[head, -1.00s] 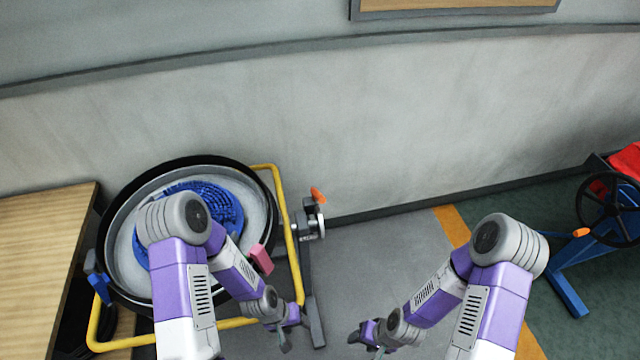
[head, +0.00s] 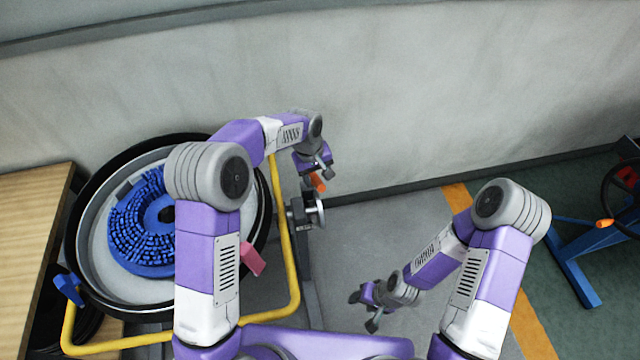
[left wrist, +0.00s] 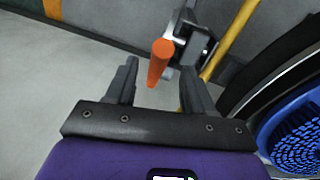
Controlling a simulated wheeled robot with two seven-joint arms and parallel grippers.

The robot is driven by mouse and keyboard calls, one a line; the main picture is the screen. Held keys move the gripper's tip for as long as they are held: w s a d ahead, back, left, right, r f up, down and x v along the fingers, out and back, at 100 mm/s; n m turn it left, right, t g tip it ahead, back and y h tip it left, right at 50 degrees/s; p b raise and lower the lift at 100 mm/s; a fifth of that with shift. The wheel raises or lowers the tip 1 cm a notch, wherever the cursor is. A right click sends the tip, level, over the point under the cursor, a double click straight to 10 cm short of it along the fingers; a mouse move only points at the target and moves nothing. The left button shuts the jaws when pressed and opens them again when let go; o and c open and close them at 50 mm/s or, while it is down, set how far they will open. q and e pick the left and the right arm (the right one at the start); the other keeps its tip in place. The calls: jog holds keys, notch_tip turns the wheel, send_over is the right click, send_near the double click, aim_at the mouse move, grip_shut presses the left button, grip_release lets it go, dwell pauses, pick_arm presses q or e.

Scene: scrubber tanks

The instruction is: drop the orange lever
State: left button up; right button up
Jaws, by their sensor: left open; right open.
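The orange lever (head: 318,183) sits at the grey valve fitting (head: 306,211) to the right of the round tank. In the head view my left gripper (head: 318,172) is right at the lever and partly covers it. In the left wrist view the orange lever (left wrist: 160,62) points toward the camera, between and a little beyond the two open fingertips of my left gripper (left wrist: 158,78). I cannot tell whether a finger touches it. My right gripper (head: 366,310) is open and empty, low over the grey floor.
The round tank (head: 85,262) holds a blue bristled brush (head: 150,245) and has a yellow tube frame (head: 292,262) around it. A pink tab (head: 252,259) is near its rim. A wooden table (head: 30,225) stands left, a blue-legged stand (head: 575,270) right. The grey floor between is clear.

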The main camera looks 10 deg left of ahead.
aim_at(319, 183)
pick_arm(q)
jog(key=shift+w+d+f+b, duration=0.15)
jog(key=shift+d+f, duration=0.05)
jog(key=shift+f, duration=1.15)
jog(key=shift+w+d+f+b, duration=0.1)
jog(key=shift+d+f+b, duration=0.05)
jog(key=shift+f, duration=1.2)
grip_shut()
